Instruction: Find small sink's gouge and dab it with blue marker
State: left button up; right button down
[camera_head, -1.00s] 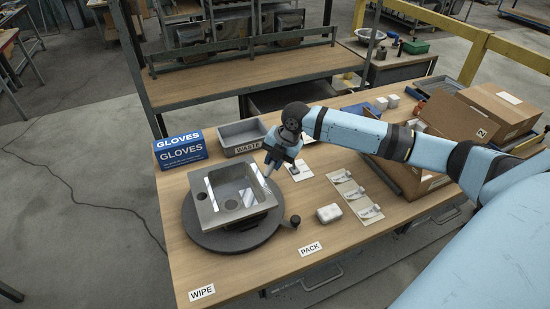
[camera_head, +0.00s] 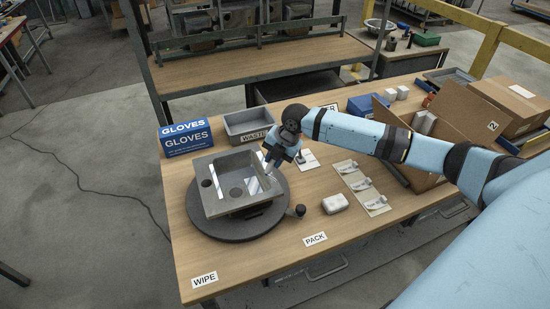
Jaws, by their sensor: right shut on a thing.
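The small grey sink (camera_head: 212,205) lies on a dark round turntable (camera_head: 225,228), open side up. Its drain hole and a smaller hole in the rim show, with bright reflections in the basin. I cannot make out a gouge at this size. My right gripper (camera_head: 270,162) points down at the sink's right side, shut on a slim pale thing, apparently the marker (camera_head: 267,171). Its colour is unclear. Its tip is close to the sink's right rim; I cannot tell whether they touch. My left gripper is not in view.
A blue GLOVES box (camera_head: 187,138) and grey WASTE bin (camera_head: 248,123) stand behind the sink. A dark knob (camera_head: 300,211), white block (camera_head: 335,203) and card strip (camera_head: 364,187) lie right. Cardboard boxes (camera_head: 508,103) stand far right.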

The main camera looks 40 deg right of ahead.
jog(key=shift+f, duration=0.7)
dwell(1.1)
jog(key=shift+s+f, duration=0.1)
dwell(1.4)
notch_tip(320, 180, up, 2)
jog(key=shift+r+p, duration=0.2)
jog(key=shift+p, duration=0.95)
notch_tip(320, 180, up, 3)
jog(key=shift+f+p, duration=0.15)
jog(key=shift+p, duration=1.05)
jog(key=shift+r+p, duration=0.95)
jog(key=shift+r, duration=0.1)
